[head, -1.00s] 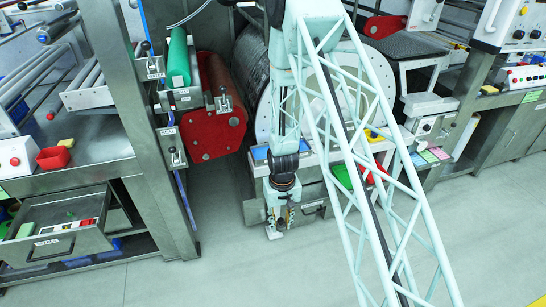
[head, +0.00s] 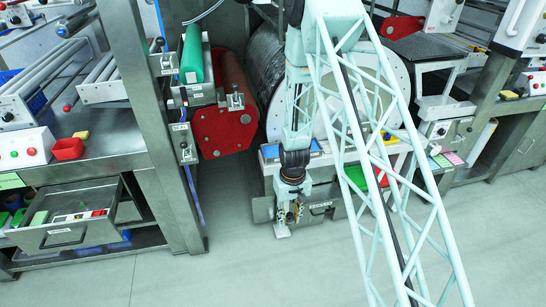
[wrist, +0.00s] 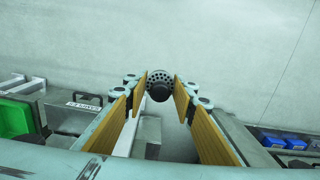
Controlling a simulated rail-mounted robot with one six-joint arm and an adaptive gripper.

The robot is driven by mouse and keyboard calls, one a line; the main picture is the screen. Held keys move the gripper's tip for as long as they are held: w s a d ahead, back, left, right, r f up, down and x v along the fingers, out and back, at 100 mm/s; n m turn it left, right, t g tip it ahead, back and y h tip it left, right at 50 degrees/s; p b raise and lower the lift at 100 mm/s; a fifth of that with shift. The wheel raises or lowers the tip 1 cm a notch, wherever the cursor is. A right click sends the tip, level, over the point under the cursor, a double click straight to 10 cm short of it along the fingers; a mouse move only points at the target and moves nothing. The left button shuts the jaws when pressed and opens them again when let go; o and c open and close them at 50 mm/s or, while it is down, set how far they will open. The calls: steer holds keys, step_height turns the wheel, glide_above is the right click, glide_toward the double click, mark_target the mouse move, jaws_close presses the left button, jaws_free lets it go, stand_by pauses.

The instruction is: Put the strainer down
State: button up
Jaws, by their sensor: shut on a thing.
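My gripper (head: 288,214) hangs low in front of the drum unit, pointing down over the floor. In the wrist view its yellow-padded fingers (wrist: 160,95) are closed in on a small round grey piece with holes and a dark centre, which I take to be the strainer (wrist: 159,76). It sits at the fingertips with pale floor behind it. In the head view only a small pale piece (head: 282,231) shows at the gripper's tip, too small to make out.
A labelled drawer front (head: 320,208) is close beside my gripper on the right. An open drawer (head: 70,232) with small items sticks out at left. A red-ended roller (head: 222,132) is behind. The wrist view shows a green bin (wrist: 15,118) and blue bins (wrist: 285,140). The front floor is clear.

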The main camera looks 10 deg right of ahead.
steer(key=w+a+r+n+p, duration=0.1)
steer(key=w+a+r+n, duration=0.1)
steer(key=w, duration=0.5)
steer(key=w+a+r+n, duration=0.3)
steer(key=w+r+n, duration=0.2)
steer(key=w, duration=0.3)
steer(key=w+a+r+n+p, duration=0.1)
steer(key=w+a+r+n, duration=0.2)
steer(key=w+n, duration=0.3)
steer(key=shift+w+r+p, duration=0.35)
steer(key=shift+w+r, duration=0.3)
steer(key=shift+w, duration=0.4)
steer(key=b, duration=0.1)
glide_above(273, 156)
steer(key=shift+s+a+f, duration=0.15)
steer(key=shift+f, duration=0.55)
steer(key=shift+w+f, duration=0.1)
steer(key=shift+w, duration=0.15)
steer(key=shift+f+b, duration=0.45)
steer(key=shift+f, duration=1.25)
steer(key=shift+f, duration=0.15)
